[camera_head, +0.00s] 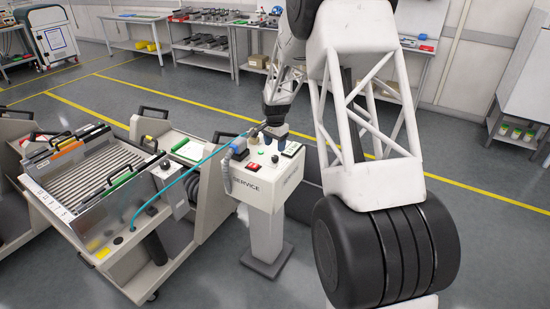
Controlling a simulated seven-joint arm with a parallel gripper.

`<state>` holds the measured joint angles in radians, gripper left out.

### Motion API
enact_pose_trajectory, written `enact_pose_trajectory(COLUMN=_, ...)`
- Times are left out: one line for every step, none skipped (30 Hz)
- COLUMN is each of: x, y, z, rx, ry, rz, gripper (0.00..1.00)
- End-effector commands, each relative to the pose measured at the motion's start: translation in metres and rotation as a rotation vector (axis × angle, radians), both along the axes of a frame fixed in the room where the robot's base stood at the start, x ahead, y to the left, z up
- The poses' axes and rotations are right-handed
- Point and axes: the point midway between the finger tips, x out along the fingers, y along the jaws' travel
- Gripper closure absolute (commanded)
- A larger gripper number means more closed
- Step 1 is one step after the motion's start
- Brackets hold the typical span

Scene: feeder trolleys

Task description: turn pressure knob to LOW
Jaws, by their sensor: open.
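The white service box (259,197), marked SERVICE, stands on a pedestal. A small dark round knob (275,159) shows on its top panel; its label and pointer are too small to read, so I cannot tell its setting or whether it is the pressure knob. My gripper (275,138) is open and points down over the back part of the panel, behind this knob in the picture. I cannot tell whether its fingers touch anything; what lies under and behind them is hidden.
A teal hose (188,172) runs from the box's left side to the feeder trolley (100,252).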

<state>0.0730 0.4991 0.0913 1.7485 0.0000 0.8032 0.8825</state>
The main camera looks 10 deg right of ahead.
Motion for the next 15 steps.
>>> enact_pose_trajectory(x=0.000, y=0.000, z=-0.005, rx=0.000, ry=0.002, rz=0.000, gripper=0.41)
enact_pose_trajectory(x=0.000, y=0.000, z=-0.008, rx=0.000, ry=0.002, rz=0.000, gripper=0.41)
enact_pose_trajectory(x=0.000, y=0.000, z=-0.012, rx=0.000, ry=0.001, rz=0.000, gripper=0.41)
enact_pose_trajectory(x=0.000, y=0.000, z=-0.015, rx=0.000, ry=0.001, rz=0.000, gripper=0.41)
enact_pose_trajectory(x=0.000, y=0.000, z=-0.018, rx=0.000, ry=0.000, rz=0.000, gripper=0.41)
enact_pose_trajectory(x=0.000, y=0.000, z=-0.023, rx=-0.001, ry=0.001, rz=0.000, gripper=0.41)
enact_pose_trajectory(x=0.000, y=0.000, z=-0.027, rx=0.000, ry=0.001, rz=0.000, gripper=0.41)
enact_pose_trajectory(x=0.000, y=0.000, z=-0.031, rx=0.000, ry=0.001, rz=0.000, gripper=0.41)
enact_pose_trajectory(x=0.000, y=0.000, z=-0.036, rx=0.000, ry=0.001, rz=0.000, gripper=0.41)
enact_pose_trajectory(x=0.000, y=0.000, z=-0.040, rx=0.000, ry=0.001, rz=0.000, gripper=0.41)
enact_pose_trajectory(x=0.000, y=0.000, z=-0.043, rx=0.000, ry=0.000, rz=0.000, gripper=0.41)
enact_pose_trajectory(x=0.000, y=0.000, z=-0.047, rx=0.000, ry=0.000, rz=0.000, gripper=0.41)
enact_pose_trajectory(x=0.000, y=0.000, z=-0.050, rx=0.000, ry=0.000, rz=0.000, gripper=0.41)
enact_pose_trajectory(x=0.000, y=0.000, z=-0.053, rx=-0.001, ry=0.001, rz=0.000, gripper=0.41)
enact_pose_trajectory(x=0.000, y=0.000, z=-0.057, rx=0.000, ry=0.001, rz=0.000, gripper=0.41)
